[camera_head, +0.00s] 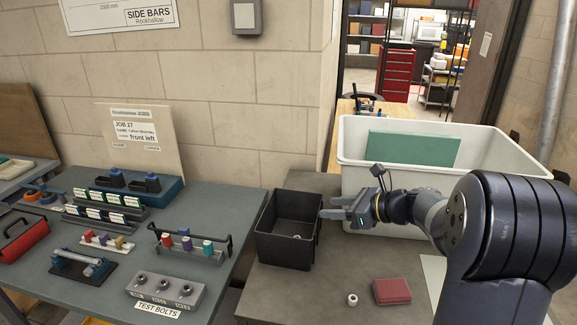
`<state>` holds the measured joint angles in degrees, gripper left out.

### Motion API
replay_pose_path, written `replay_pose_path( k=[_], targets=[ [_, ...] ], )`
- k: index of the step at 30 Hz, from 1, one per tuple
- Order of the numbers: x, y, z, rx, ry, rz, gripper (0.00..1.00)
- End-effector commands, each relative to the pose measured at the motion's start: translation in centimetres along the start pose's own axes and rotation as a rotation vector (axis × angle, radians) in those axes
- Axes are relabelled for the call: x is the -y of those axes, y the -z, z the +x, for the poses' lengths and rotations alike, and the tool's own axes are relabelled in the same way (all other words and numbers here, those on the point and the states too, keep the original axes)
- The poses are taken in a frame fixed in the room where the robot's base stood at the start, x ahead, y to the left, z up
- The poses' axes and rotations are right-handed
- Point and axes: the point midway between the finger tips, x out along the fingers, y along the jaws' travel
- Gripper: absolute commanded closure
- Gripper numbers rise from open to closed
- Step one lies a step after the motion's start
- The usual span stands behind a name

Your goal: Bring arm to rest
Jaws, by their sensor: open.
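My gripper (334,208) is at the end of my dark arm, which reaches in from the right. Its fingers are apart and point left, at the right rim of a black open bin (284,250). I see nothing between the fingers. I cannot tell whether the fingertips touch the bin or are above its rim. A small light object (296,237) shows inside the bin.
The large white tub (350,140) with a green panel (410,149) stands behind my gripper. A white ring (352,300) and a red block (391,291) lie on the grey table (310,300). The left bench (215,215) holds racks and a TEST BOLTS block (166,291).

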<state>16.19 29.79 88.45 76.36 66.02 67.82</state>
Motion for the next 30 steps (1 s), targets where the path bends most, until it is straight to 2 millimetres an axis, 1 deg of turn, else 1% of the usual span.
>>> replay_pose_path(
  k=[1, 14, 15, 16, 21, 25, 30],
  targets=[
    [-0.1, -0.1, 0.9, 0.000, -0.006, 0.001, 0.57],
    [-0.2, -0.1, 9.4, -0.002, -0.006, 0.001, 0.57],
    [-0.1, -0.7, 9.5, 0.000, -0.002, 0.000, 0.57],
    [0.0, -1.3, 9.0, 0.001, 0.000, -0.001, 0.57],
    [-0.1, -3.0, 8.2, 0.000, -0.001, 0.000, 0.57],
    [-0.1, -3.9, 7.8, -0.001, -0.001, 0.001, 0.57],
    [-0.1, -4.5, 7.6, -0.001, -0.001, 0.001, 0.57]
  ],
)
